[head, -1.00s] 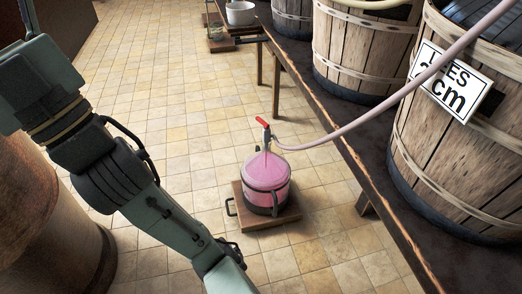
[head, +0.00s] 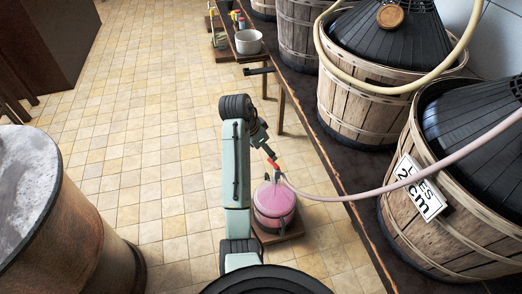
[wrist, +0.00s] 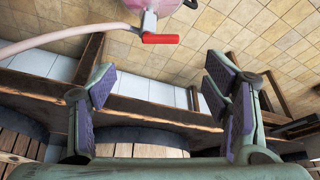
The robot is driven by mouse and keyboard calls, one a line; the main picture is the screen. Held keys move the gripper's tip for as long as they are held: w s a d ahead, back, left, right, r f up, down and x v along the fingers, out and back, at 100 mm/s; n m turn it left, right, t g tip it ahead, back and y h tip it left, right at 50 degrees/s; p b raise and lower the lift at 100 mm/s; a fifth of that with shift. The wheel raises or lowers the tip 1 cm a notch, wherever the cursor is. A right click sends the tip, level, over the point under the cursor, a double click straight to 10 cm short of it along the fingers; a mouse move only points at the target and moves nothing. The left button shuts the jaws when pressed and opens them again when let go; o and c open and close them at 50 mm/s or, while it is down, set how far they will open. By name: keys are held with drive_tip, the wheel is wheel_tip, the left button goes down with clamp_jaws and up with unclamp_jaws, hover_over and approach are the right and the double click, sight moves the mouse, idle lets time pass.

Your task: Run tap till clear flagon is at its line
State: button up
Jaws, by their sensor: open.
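The clear flagon (head: 274,208) stands upright on a low wooden board (head: 283,237) on the floor and shows pink inside. I cannot make out its line or the liquid's level. Its tap has a red handle (head: 273,163), and a pink hose (head: 370,190) runs from the tap to the right. My gripper (head: 268,150) is close to the red handle, with its jaws hard to see there. In the wrist view my gripper (wrist: 161,80) is open and empty. The red handle also shows there (wrist: 160,38), beyond the fingertips and apart from them.
A dark bench (head: 333,185) on the right bears several wooden demijohn baskets, the nearest (head: 440,245) with a label (head: 418,190) reading "LEES 2 cm". A large barrel (head: 75,235) stands at the left front. The tiled floor (head: 160,120) between is clear.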

sight(272, 162)
drive_tip(key=x, duration=1)
drive_tip(key=shift+f, duration=0.25)
drive_tip(key=shift+d, duration=0.1)
drive_tip(key=shift+c, duration=0.6)
drive_tip(key=c, duration=1.1)
drive_tip(key=shift+o, duration=0.2)
drive_tip(key=shift+w+d+r+m+g+p, duration=0.15)
drive_tip(key=shift+w+m+g+p, duration=0.2)
drive_tip(key=shift+m, duration=0.45)
drive_tip(key=m, duration=0.1)
drive_tip(key=m+g+h, duration=0.1)
drive_tip(key=m, duration=0.1)
drive_tip(key=shift+w+d+b, duration=0.15)
drive_tip(key=shift+d+b, duration=0.05)
drive_tip(key=shift+b, duration=0.1)
drive_tip(key=o, duration=1.2)
